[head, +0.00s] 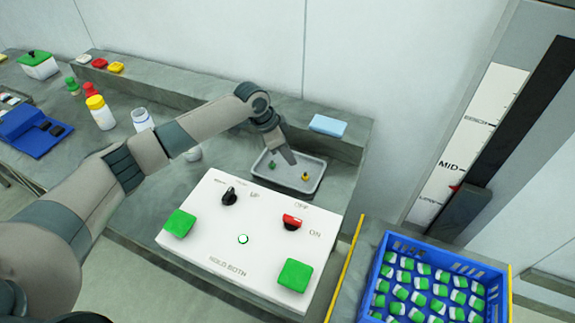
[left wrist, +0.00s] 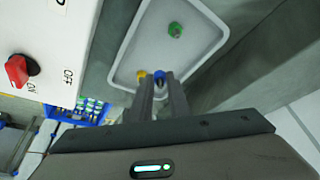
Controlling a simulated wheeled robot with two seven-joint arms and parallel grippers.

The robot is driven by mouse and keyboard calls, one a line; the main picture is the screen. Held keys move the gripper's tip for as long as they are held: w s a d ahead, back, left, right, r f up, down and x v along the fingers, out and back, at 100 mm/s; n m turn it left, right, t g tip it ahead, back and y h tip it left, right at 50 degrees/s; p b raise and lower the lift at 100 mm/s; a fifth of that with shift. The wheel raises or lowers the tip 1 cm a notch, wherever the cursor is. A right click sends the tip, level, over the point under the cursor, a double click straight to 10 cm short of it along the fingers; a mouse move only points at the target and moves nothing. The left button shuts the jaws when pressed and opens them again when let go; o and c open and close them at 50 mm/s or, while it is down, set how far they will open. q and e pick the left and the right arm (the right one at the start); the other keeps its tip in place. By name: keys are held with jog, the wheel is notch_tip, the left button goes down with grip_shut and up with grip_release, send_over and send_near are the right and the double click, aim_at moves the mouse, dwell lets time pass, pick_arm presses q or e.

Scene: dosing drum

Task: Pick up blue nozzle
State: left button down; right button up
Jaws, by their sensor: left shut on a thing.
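The blue nozzle (left wrist: 159,75) shows in the left wrist view between the fingertips of my left gripper (left wrist: 160,84), which is shut on it. In the head view my left gripper (head: 291,160) points down over the grey tray (head: 262,185), and the blue nozzle cannot be made out there. A yellow nozzle (head: 305,176) and a green nozzle (head: 272,166) are in the tray. In the left wrist view the yellow nozzle (left wrist: 141,74) is just left of my fingertips and the green nozzle (left wrist: 175,29) is farther off. My right gripper is not in view.
A white control panel (head: 215,245) with green buttons and a red switch (head: 292,222) stands in front of the tray. A light blue block (head: 327,126) lies on the ledge behind. A blue crate (head: 388,262) of green-and-white items is at the right. Bottles (head: 102,115) stand at the left.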

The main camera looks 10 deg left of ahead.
pick_arm(q)
jog(key=s+d+r+b, duration=0.3)
jog(key=s+d+r, duration=0.2)
jog(key=d, duration=0.5)
jog(key=shift+d+r+b, duration=0.15)
jog(key=shift+r+b, duration=0.25)
jog(key=shift+r, duration=0.35)
jog(key=shift+s, duration=0.15)
